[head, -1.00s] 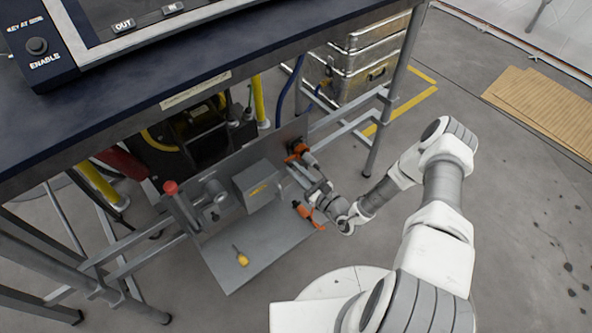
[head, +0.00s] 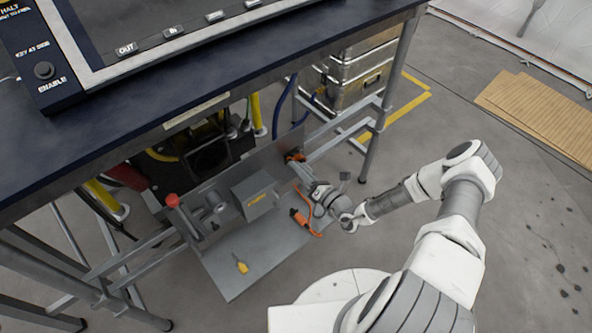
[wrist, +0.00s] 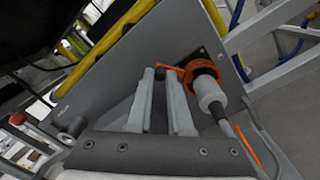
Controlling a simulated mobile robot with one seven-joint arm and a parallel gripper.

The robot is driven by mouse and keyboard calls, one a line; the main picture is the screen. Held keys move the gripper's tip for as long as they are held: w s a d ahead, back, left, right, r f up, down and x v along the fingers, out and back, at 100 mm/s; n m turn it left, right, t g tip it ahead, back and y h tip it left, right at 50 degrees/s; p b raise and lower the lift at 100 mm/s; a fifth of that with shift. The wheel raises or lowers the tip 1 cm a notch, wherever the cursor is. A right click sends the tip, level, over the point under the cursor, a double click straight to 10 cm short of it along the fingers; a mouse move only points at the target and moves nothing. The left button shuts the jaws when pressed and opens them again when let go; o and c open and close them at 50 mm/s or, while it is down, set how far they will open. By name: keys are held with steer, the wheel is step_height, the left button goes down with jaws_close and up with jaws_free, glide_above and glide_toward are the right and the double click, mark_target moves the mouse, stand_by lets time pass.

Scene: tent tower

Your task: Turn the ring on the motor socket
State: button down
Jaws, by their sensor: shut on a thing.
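The orange ring (wrist: 203,70) sits around the motor socket on a grey upright panel in the wrist view. A white plug (wrist: 209,95) with a grey cable is in the socket. An orange tab reaches left from the ring to the fingertips of my gripper (wrist: 161,73). The fingers are shut on this tab, with a small dark gap or part between their tips.
A grey box with a yellow label (head: 255,194) and a red knob (head: 172,200) stand left of the ring. An orange-handled thing (head: 298,215) and a yellow-tagged item (head: 241,266) lie on the shelf plate (head: 225,278). The dark table top (head: 200,90) overhangs the panel.

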steer(key=shift+w+d+r+m, duration=0.3)
steer(key=shift+d+m, duration=0.2)
steer(key=shift+m, duration=0.8)
steer(key=shift+w+d+r+m, duration=0.15)
steer(key=shift+w+d+m, duration=0.3)
steer(key=shift+m, duration=0.85)
steer(key=shift+w+d+r+m, duration=0.3)
steer(key=shift+d+m, duration=0.25)
steer(key=shift+m, duration=0.75)
steer(key=c, duration=0.8)
jaws_free()
steer(key=shift+c, duration=0.2)
steer(key=shift+f, duration=0.1)
steer(key=p+v, duration=0.2)
steer(key=v, duration=1.5)
steer(key=shift+s+p, duration=0.25)
steer(key=shift+p, duration=0.1)
